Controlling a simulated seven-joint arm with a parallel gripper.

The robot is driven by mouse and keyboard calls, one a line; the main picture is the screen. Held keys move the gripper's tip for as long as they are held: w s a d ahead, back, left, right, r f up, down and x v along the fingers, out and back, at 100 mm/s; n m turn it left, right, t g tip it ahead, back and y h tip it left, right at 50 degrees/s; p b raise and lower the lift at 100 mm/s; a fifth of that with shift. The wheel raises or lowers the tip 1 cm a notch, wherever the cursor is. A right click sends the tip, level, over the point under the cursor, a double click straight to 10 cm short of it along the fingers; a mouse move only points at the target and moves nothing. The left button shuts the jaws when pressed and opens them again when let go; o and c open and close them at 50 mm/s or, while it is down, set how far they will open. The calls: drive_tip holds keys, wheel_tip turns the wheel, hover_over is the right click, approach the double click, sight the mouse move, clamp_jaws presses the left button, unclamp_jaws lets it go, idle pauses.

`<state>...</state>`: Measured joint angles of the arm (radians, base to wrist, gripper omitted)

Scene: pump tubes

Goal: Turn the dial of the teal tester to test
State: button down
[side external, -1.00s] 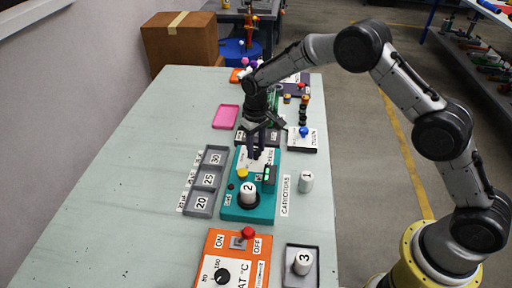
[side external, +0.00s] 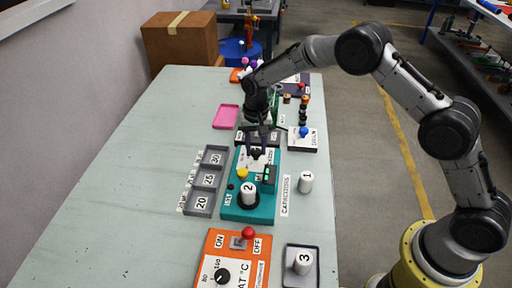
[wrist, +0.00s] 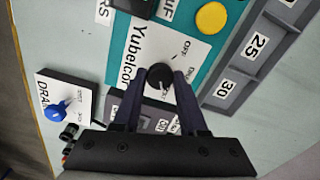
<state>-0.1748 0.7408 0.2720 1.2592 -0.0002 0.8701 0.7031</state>
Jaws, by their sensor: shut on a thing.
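The teal tester (side external: 232,212) stands on the table with a white panel that reads OFF; it also fills the upper middle of the wrist view (wrist: 208,60). Its small black dial (wrist: 159,77) sits between my fingertips, with a light mark on its face. I cannot tell clearly which setting it points to, and the label near my fingers is partly hidden. My gripper (wrist: 160,82) is shut on the dial from above; in the side view my gripper (side external: 256,154) reaches down to the tester's far end. A white cylinder marked 2 (side external: 248,194) stands on the tester's near end.
A yellow button (wrist: 211,17) is on the tester near the dial. A grey tray marked 20, 25, 30 (side external: 196,202) lies to its left. A drain box with a blue knob (side external: 303,132) is at the right. An orange heater box (side external: 215,242) stands nearer. The table's left is clear.

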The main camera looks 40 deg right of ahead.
sight(256, 151)
drive_tip(key=shift+r, duration=0.1)
idle(0.3)
drive_tip(key=shift+c, duration=2.2)
unclamp_jaws()
wheel_tip(256, 151, up, 14)
